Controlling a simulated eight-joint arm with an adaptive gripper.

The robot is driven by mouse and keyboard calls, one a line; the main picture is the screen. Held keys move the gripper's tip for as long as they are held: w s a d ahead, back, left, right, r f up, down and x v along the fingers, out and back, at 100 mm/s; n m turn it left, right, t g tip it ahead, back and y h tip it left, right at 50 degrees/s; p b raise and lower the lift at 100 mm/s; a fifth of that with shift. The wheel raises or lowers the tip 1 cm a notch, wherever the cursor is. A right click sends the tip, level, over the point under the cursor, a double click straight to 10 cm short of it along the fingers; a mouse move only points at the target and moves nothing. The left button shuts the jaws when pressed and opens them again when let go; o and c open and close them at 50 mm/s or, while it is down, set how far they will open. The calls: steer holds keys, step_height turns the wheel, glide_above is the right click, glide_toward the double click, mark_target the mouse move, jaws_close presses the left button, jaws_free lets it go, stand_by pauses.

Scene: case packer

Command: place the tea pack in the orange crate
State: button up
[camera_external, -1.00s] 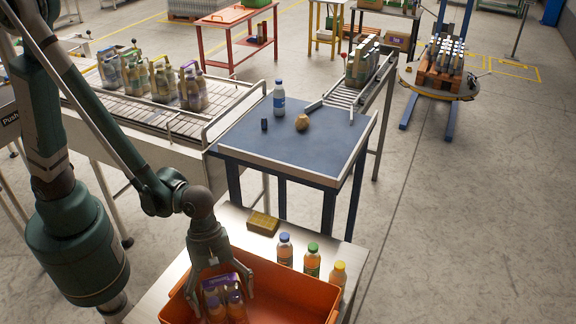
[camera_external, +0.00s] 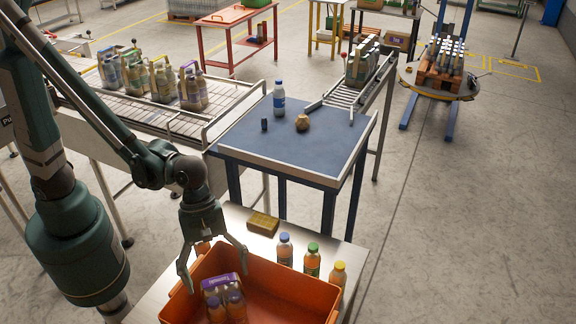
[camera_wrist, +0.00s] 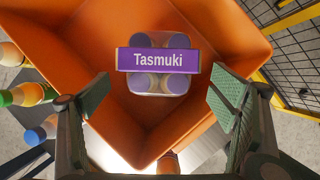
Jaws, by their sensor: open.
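The orange crate (camera_external: 290,283) stands on the near metal table. The tea pack (camera_external: 222,284) is a group of bottles with purple caps and a purple band. It sits upright inside the crate, towards the left end. In the wrist view the band of the pack (camera_wrist: 158,60) reads "Tasmuki". My gripper (camera_external: 213,270) is open and empty above the crate's back left edge, its fingers spread. In the wrist view my gripper (camera_wrist: 158,105) has a clear gap between its fingers, and the pack lies beyond the fingertips, apart from them.
A small orange thing (camera_external: 203,247) shows beside my gripper. A blue-topped table (camera_external: 295,150) and a conveyor (camera_external: 150,105) stand farther back.

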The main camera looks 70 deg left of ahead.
steer(key=shift+v, duration=2.1)
steer(key=shift+a, duration=0.1)
steer(key=w+a+r+m+t+y, duration=0.15)
steer(key=a+r+m, duration=0.25)
steer(key=a, duration=0.6)
steer(key=w+a+r+m+t, duration=0.15)
steer(key=a+r+m, duration=0.3)
steer(key=a, duration=0.65)
steer(key=s+a+r+m+t+y, duration=0.1)
steer(key=s+a+r+m+t, duration=0.1)
steer(key=a, duration=0.8)
steer(key=s+a+r+m+t+y, duration=0.1)
steer(key=s+a+r+m+y, duration=0.1)
steer(key=s+a+m, duration=0.3)
steer(key=a+m, duration=0.2)
steer(key=a, duration=0.2)
steer(key=shift+a+r+t, duration=0.35)
steer(key=shift+a+t, duration=0.05)
